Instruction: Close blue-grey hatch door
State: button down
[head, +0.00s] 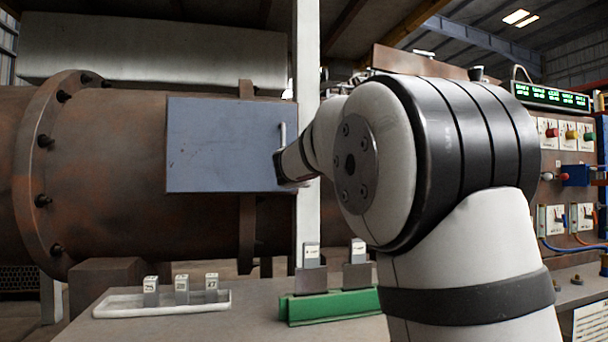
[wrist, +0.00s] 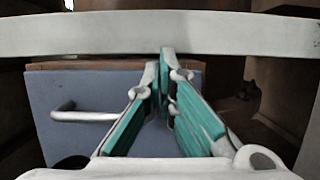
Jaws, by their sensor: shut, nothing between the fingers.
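The blue-grey hatch door (head: 222,146) is a flat panel facing me in front of the rusty pipe in the head view. A pale bar handle (head: 283,136) stands near its right edge. In the wrist view the door (wrist: 95,85) fills the left side, with its metal handle (wrist: 84,116) left of my fingers. My gripper (wrist: 160,60) is shut and empty, its green-padded fingers overlapping the door's right part in that view. I cannot tell whether they touch it. My arm hides the fingertips in the head view. A brown edge shows along the door; any gap is unclear.
A pale post (head: 306,60) rises beside the door; a pale beam (wrist: 160,34) crosses the wrist view above the fingertips. On the table below are a white tray (head: 125,305) with small labelled blocks and a green holder (head: 330,307). A control panel (head: 577,185) stands at right.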

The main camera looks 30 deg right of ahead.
jog(key=s+d+b, duration=0.2)
jog(key=s+d, duration=0.3)
jog(key=s, duration=0.3)
jog(key=s+a+f+m+g, duration=0.45)
jog(key=s+f+m, duration=0.45)
jog(key=s, duration=0.4)
jog(key=s+a+f+m+g+y, duration=0.1)
jog(key=s+a+f+g+y, duration=0.4)
jog(key=s+a+f, duration=0.95)
jog(key=s+a+f+m+g+y, duration=0.1)
jog(key=s+a+f+g+y, duration=0.45)
jog(key=s+a+f, duration=0.9)
notch_tip(320, 180, up, 35)
jog(key=s+d+t+p, duration=0.2)
jog(key=t+p, duration=0.2)
jog(key=p, duration=2.9)
jog(key=shift+s+d+r+t, duration=0.2)
jog(key=shift+s+d+t, duration=0.05)
jog(key=shift+d+t, duration=0.15)
